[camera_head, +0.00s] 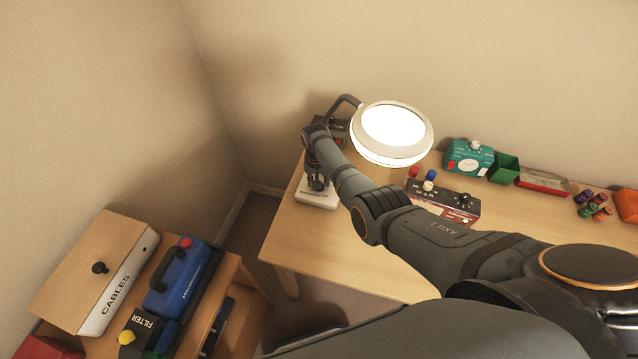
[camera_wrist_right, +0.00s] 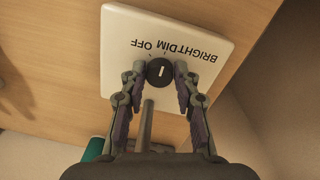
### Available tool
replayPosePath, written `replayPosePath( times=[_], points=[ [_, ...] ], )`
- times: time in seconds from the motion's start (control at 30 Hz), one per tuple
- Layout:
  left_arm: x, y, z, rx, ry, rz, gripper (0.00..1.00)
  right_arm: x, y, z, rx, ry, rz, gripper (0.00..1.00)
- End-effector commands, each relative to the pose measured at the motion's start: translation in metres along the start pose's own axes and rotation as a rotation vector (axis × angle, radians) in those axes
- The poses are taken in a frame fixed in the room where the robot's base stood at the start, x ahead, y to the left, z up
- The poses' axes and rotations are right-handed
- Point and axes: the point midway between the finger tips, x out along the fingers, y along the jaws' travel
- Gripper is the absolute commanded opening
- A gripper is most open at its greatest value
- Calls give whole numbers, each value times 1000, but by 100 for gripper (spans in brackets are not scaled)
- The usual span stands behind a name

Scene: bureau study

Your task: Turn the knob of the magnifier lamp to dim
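The magnifier lamp's round head (camera_head: 393,130) glows bright white above the desk in the head view. Its white base (camera_head: 320,201) stands at the desk's left end. In the right wrist view, the base plate (camera_wrist_right: 118,60) carries the words OFF, DIM and BRIGHT, seen upside down. The black knob (camera_wrist_right: 159,71) has a white line pointing roughly towards the DIM mark. My right gripper (camera_wrist_right: 160,76) has a fingertip against each side of the knob and appears shut on it. In the head view my right gripper (camera_head: 317,180) is above the base, partly hiding it. My left gripper is not in view.
A red and black control box (camera_head: 440,205) sits on the desk under my arm. Behind it are a teal device (camera_head: 466,158), a green bin (camera_head: 503,168) and a red tray (camera_head: 543,182). A CABLES box (camera_head: 95,270) and a blue case (camera_head: 178,280) stand on a lower table at left.

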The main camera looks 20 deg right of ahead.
Motion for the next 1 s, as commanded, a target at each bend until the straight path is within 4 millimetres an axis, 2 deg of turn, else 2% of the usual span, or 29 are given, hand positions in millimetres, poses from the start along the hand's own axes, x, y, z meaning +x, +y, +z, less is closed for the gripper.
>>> replayPosePath(
  times=[0.03,0.1,0.13,0.4,0.53,0.67,0.8,1.0],
  points=[
    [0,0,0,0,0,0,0,0,0,0,0,0,0,41],
    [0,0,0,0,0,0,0,0,0,0,0,0,0,50],
    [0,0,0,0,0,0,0,0,0,0,0,0,0,52],
    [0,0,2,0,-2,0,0,0,0,0,-1,0,0,52],
    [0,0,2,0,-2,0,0,-10,0,0,-1,1,-1,52],
    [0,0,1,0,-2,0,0,-32,0,0,1,2,-2,52],
    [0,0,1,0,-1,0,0,-71,-1,-1,0,4,-2,52],
    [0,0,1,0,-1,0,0,-108,0,-1,-1,2,-1,52]
  ],
)
